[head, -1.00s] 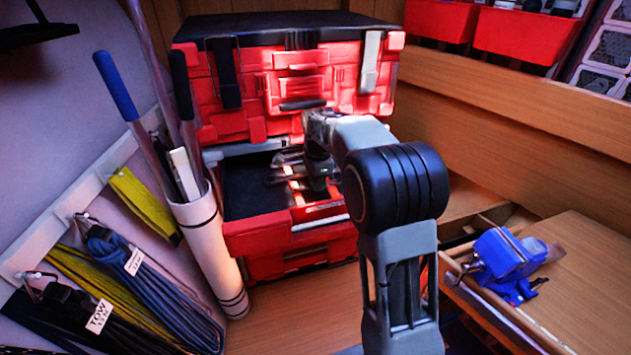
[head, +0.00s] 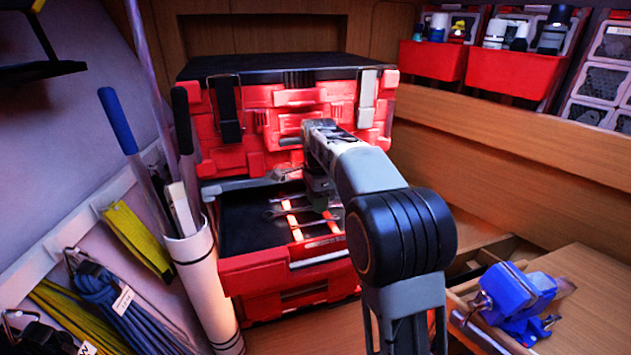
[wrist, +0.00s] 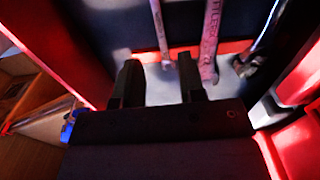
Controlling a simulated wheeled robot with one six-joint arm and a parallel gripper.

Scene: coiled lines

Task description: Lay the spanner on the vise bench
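Several spanners lie in the open drawer of the red tool chest. One shows in the head view (head: 290,211), and a pinkish one with lettering shows in the wrist view (wrist: 211,40). Which one the task means I cannot tell. My gripper (wrist: 160,82) has its two black fingers apart with nothing between them. It is close to the spanner ends, over the front of the drawer. In the head view my arm partly hides the gripper and the drawer's right side. The vise bench (head: 590,305) is at the lower right, with a blue vise (head: 515,292) on its left edge.
The red tool chest (head: 290,125) rises behind the drawer (head: 245,225). A white tube (head: 200,275) with long-handled tools stands left of it. Coiled blue line (head: 120,305) hangs on the left wall. Red bins (head: 510,75) stand on the right ledge. The vise bench has bare wood right of the vise.

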